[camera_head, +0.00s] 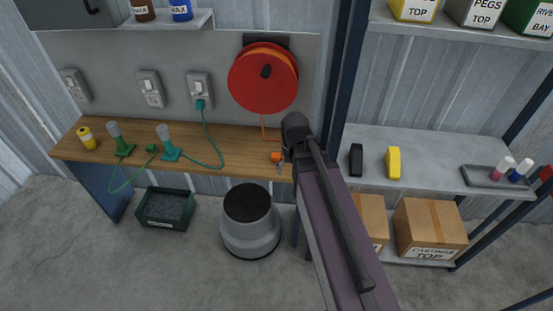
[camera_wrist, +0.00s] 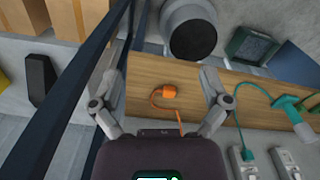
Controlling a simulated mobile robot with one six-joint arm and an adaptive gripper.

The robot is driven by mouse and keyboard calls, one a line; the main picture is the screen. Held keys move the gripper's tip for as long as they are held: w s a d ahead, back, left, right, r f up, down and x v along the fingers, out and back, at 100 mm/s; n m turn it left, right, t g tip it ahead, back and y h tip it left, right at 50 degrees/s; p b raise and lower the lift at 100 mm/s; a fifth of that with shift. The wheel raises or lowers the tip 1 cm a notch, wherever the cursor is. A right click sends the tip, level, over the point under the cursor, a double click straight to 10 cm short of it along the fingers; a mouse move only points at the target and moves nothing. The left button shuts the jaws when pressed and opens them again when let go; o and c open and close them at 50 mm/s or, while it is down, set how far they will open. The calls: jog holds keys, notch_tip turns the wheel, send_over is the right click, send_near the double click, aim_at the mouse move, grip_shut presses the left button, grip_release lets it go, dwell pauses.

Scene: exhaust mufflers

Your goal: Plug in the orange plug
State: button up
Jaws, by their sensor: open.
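The orange plug (camera_head: 276,157) lies on the wooden workbench (camera_head: 235,160) near its right end. Its orange cord runs up to the red reel (camera_head: 263,78) on the wall. In the wrist view the plug (camera_wrist: 168,91) and its curled cord lie on the bench between my spread fingers. My gripper (camera_wrist: 163,68) is open and empty, apart from the plug. In the head view my arm mostly hides the gripper. On the wall, the left outlet (camera_head: 75,86) and the middle outlet (camera_head: 151,89) show no plug. A teal plug (camera_head: 200,104) sits in the right outlet (camera_head: 199,84).
A green lamp (camera_head: 118,140), a teal lamp (camera_head: 167,143), a loose green plug (camera_head: 152,148) and a yellow cylinder (camera_head: 86,138) stand or lie on the bench. A dark blue post (camera_head: 345,75) separates the bench from the shelves at right. A grey bin (camera_head: 249,222) stands below.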

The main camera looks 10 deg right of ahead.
aim_at(275, 155)
jog(key=w+f+m+b, duration=0.1)
jog(key=w+f+b, duration=0.1)
jog(key=w, duration=1)
jog(key=w+f+m+b, duration=0.2)
jog(key=w+f+b, duration=0.1)
jog(key=w, duration=1)
jog(key=shift+f+b, duration=0.35)
jog(key=shift+f, duration=0.25)
jog(key=shift+w+f, duration=0.1)
jog(key=shift+f, duration=0.05)
notch_tip(275, 155, down, 8)
jog(key=b, duration=0.8)
jog(key=shift+f+b, duration=0.15)
jog(key=shift+b, duration=0.15)
jog(key=shift+f, duration=0.1)
jog(key=f+b, duration=0.3)
jog(key=shift+w+a+f+b, duration=0.2)
jog(key=shift+w+a+b, duration=0.05)
jog(key=shift+b, duration=0.05)
jog(key=shift+f+b, duration=0.8)
